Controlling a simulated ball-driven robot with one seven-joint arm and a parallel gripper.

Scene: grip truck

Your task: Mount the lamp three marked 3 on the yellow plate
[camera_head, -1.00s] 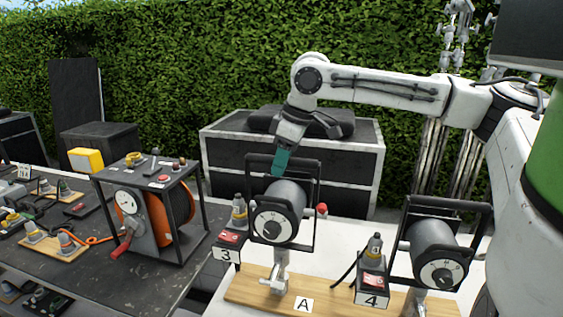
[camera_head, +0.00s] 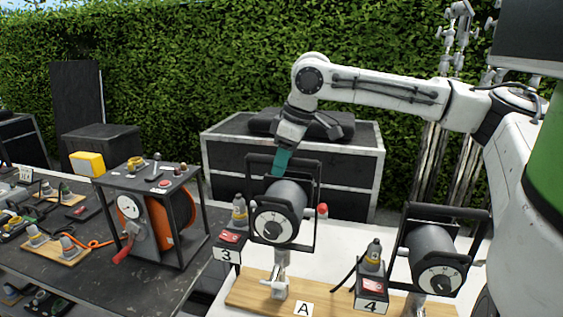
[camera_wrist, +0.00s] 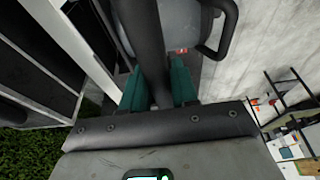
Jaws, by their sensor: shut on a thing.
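Lamp three (camera_head: 280,212) is a grey cylinder with a white dial face in a black frame. The box tagged 3 (camera_head: 226,254) hangs beside it. The lamp stands upright on a metal clamp over a wooden board marked A (camera_head: 250,292). My gripper (camera_head: 280,165), with teal fingers, is shut on the top bar of lamp three's frame. In the wrist view the dark bar (camera_wrist: 143,35) passes between the teal fingers (camera_wrist: 158,88), with the grey lamp body behind. I cannot make out a yellow plate for certain.
A second lamp, with a box tagged 4 (camera_head: 372,307), stands close at the right on the same board. A cable reel (camera_head: 150,215) and a yellow block (camera_head: 87,163) are on the dark table at the left. A black case (camera_head: 292,165) stands behind.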

